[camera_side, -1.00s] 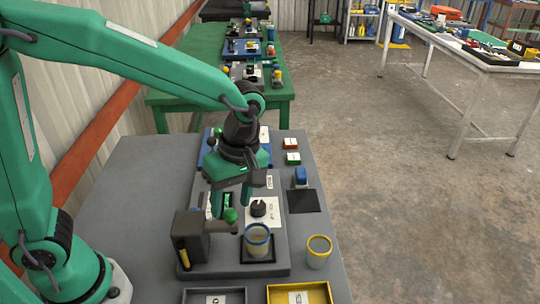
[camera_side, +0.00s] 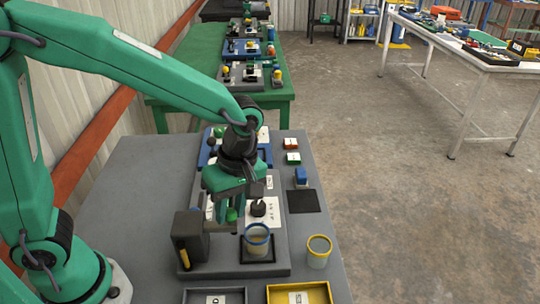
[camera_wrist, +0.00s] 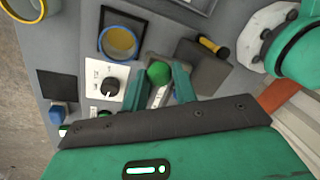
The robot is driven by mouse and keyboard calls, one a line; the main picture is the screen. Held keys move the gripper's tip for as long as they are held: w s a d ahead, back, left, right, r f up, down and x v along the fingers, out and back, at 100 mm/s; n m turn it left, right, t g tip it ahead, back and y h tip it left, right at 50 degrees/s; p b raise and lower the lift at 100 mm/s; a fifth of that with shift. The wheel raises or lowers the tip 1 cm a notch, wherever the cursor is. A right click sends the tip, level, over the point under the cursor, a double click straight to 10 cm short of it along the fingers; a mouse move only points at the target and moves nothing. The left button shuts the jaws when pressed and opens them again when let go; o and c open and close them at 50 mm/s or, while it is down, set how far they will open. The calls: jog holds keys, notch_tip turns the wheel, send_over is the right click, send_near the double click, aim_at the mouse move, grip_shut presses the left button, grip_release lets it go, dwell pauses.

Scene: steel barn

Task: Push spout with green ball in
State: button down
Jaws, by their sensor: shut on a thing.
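The green ball (camera_side: 231,214) shows at my gripper's fingertips, beside a dark box (camera_side: 190,243) with a yellow handle. In the wrist view the green ball (camera_wrist: 159,72) sits between the two green fingers. My gripper (camera_side: 230,211) points down and is shut on the spout with the green ball; it also shows in the wrist view (camera_wrist: 158,80). The fingers hide most of the spout. A blue-rimmed cup (camera_side: 257,245) stands in front of the box's right side, on a dark square pad; it also shows in the wrist view (camera_wrist: 119,42).
A black knob (camera_side: 258,208) on a white plate is close to the right of my fingers. A yellow-rimmed cup (camera_side: 319,252) stands farther right. A yellow tray (camera_side: 300,286) and a grey tray (camera_side: 214,290) lie at the front. A dark mat (camera_side: 304,201) is bare.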

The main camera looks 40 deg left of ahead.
jog(key=shift+s+a, duration=1.2)
jog(key=shift+a, duration=0.05)
jog(key=c, duration=1.1)
grip_release()
jog(key=shift+r, duration=0.1)
notch_tip(320, 180, up, 8)
jog(key=w, duration=0.1)
jog(key=shift+w+d+f, duration=0.2)
jog(key=shift+d+f, duration=0.05)
jog(key=shift+d, duration=0.05)
